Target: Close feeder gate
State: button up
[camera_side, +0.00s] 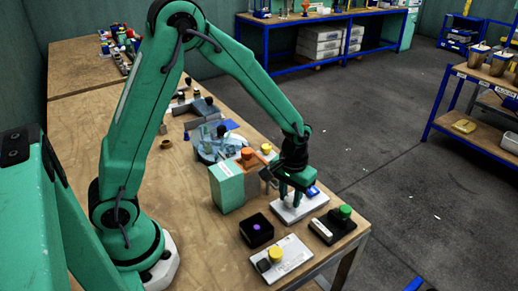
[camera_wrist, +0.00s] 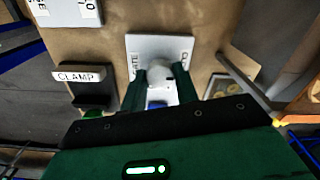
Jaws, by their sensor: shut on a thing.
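A white plate (camera_side: 312,206) lies near the table's right edge, with a small blue part at its far end. In the wrist view the same white plate (camera_wrist: 160,43) has dark lettering at its two sides, partly hidden and too small to read surely. My gripper (camera_side: 288,204) points down over this plate. In the wrist view its two green fingers (camera_wrist: 161,72) are shut on a pale grey knob (camera_wrist: 160,67) standing on the plate. A blue part shows between the fingers below the knob. I cannot tell for certain which part is the feeder gate.
A black box with a purple button (camera_side: 257,230), a white plate with a yellow knob (camera_side: 283,258) and a dark unit with a green knob (camera_side: 332,226) stand close by. A green-and-white box (camera_side: 227,187) stands left of my gripper. A CLAMP label (camera_wrist: 82,76) shows in the wrist view.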

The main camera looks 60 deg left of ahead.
aim_at(290, 198)
jog(key=o, duration=1)
jog(key=shift+r, duration=0.1)
notch_tip(290, 198, up, 7)
jog(key=shift+r, duration=0.35)
jog(key=shift+r, duration=0.1)
jog(key=s+a+r+m+t, duration=0.1)
jog(key=s+r+t, duration=0.1)
jog(key=s+r, duration=0.2)
jog(key=s+a+r+m+t, duration=0.1)
jog(key=s+a+r, duration=0.1)
jog(key=s+r, duration=0.3)
jog(key=s+a+r+m+t, duration=0.1)
jog(key=s+r, duration=0.3)
jog(key=s, duration=0.4)
jog(key=shift+a+r+t, duration=0.3)
jog(key=shift+a+t, duration=0.1)
jog(key=shift+t, duration=0.4)
